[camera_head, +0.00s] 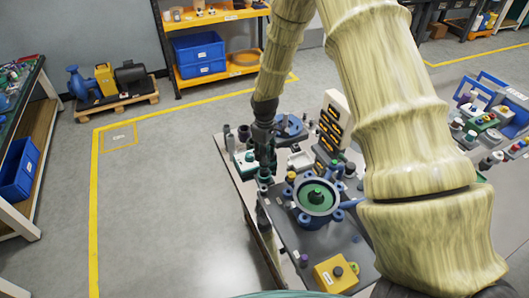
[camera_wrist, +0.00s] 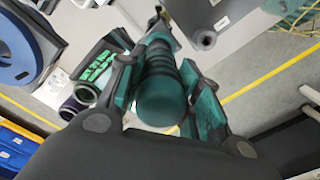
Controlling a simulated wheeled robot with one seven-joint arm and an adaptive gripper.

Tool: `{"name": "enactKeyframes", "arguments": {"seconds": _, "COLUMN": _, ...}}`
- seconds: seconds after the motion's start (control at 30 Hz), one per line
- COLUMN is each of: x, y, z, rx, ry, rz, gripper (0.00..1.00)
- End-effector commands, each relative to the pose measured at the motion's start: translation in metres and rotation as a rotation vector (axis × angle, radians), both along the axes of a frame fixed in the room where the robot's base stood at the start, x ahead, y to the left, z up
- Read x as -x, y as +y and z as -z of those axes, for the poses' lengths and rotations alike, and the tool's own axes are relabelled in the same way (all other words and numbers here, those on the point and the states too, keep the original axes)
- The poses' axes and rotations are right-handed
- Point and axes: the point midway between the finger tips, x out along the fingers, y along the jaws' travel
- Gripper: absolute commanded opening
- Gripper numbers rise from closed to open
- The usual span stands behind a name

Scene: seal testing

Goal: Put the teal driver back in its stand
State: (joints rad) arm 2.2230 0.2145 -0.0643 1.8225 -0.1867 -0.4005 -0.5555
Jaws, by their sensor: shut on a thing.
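My gripper (camera_wrist: 160,100) is shut on the teal driver (camera_wrist: 160,88), which has a thick ribbed handle with its rounded end toward the wrist camera. The driver's far end is narrow and hard to make out. In the head view my gripper (camera_head: 265,168) is above the left edge of the workbench, and the driver is mostly hidden by the fingers. I cannot pick out the driver's stand with certainty. A grey ring-shaped holder (camera_wrist: 205,40) shows beyond the driver in the wrist view, and two dark round cups (camera_wrist: 86,92) lie to its left.
The bench holds a blue-and-green round housing (camera_head: 317,197), a yellow button box (camera_head: 336,273), a blue disc fixture (camera_head: 291,127) and an upright panel (camera_head: 333,125) with several labelled slots. Small parts crowd the area around my gripper. Open floor (camera_head: 180,200) lies left of the bench.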

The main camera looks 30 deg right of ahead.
Motion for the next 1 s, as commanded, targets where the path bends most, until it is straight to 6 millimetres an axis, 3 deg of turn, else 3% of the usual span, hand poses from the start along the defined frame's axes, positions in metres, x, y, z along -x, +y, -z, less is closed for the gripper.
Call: {"name": "enactKeyframes", "arguments": {"seconds": 1.0, "x": 0.0001, "y": -0.0003, "z": 0.0100, "rx": 0.000, "ry": 0.000, "rz": 0.000, "gripper": 0.05}}
